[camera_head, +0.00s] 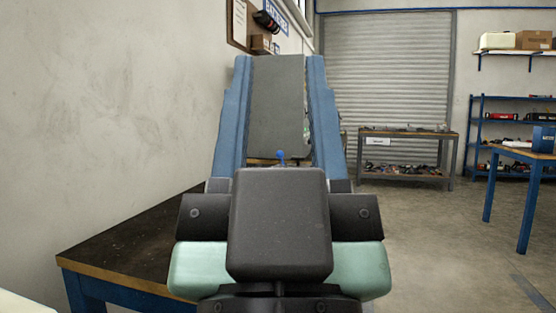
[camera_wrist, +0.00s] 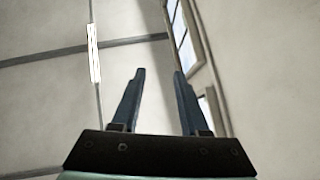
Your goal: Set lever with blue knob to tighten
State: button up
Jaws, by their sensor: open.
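A small blue knob (camera_head: 280,155) shows in the head view just above the black block of my wrist. Only a short piece below the knob is visible; the rest of the lever and what it is mounted on are hidden behind my arm. My gripper (camera_head: 278,58) fills the middle of the head view, its two blue fingers apart and pointing up and away. In the picture the knob lies between the finger bases. In the wrist view my gripper (camera_wrist: 158,73) is open and empty, with only wall, ceiling and window beyond it.
A dark grey upright panel (camera_head: 276,105) shows between the fingers. A dark-topped workbench (camera_head: 130,245) stands along the left wall. Behind are a roller shutter (camera_head: 385,75), a low shelf table (camera_head: 405,135) and blue shelving (camera_head: 510,130). A blue table (camera_head: 525,153) stands right. The right floor is clear.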

notch_tip(320, 180, up, 6)
jog(key=p, duration=0.5)
jog(key=shift+p, duration=0.3)
grip_shut()
notch_tip(320, 180, up, 38)
jog(key=p, duration=3.7)
jog(key=shift+p, duration=0.4)
